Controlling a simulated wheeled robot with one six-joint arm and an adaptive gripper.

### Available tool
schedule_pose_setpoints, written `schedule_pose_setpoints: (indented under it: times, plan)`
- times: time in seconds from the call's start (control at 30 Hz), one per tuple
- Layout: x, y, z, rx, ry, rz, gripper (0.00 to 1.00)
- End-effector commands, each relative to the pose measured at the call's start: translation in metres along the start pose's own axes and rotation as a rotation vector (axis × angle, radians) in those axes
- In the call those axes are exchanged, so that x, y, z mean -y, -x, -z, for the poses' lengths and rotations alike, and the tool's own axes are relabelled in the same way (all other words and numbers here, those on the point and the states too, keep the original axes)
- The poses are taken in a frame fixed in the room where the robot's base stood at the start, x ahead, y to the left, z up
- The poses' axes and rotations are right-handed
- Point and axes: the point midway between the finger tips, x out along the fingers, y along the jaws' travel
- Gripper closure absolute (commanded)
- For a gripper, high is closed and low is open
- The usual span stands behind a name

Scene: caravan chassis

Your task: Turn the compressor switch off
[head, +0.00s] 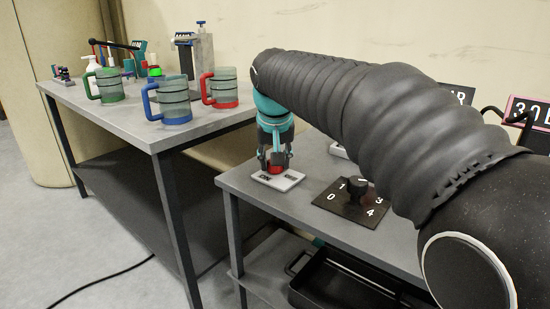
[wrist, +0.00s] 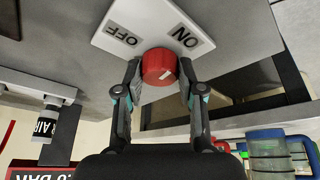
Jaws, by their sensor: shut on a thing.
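The compressor switch is a red round knob (wrist: 158,64) on a white plate (wrist: 128,32) with the labels ON and OFF. In the head view the plate (head: 290,181) lies on the front left corner of the near table, with the red knob (head: 275,168) mostly hidden behind the fingers. My gripper (head: 275,160) points down over it. In the wrist view my gripper (wrist: 160,72) has one finger on each side of the knob, shut on it.
A black dial (head: 357,188) with numbers sits right of the switch on the same grey table (head: 240,181). Several mugs, such as a blue-handled one (head: 172,100), stand on the left table (head: 140,133). A black tray (head: 330,285) lies on the lower shelf.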

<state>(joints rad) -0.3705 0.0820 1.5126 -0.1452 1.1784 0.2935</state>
Motion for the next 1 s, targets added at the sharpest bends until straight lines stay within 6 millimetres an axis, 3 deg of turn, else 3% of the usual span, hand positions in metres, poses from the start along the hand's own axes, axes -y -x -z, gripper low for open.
schedule_pose_setpoints:
  times: [1.0]
  plan:
    - [-0.0041,-0.0017,0.001,-0.032,0.876,0.366,0.97]
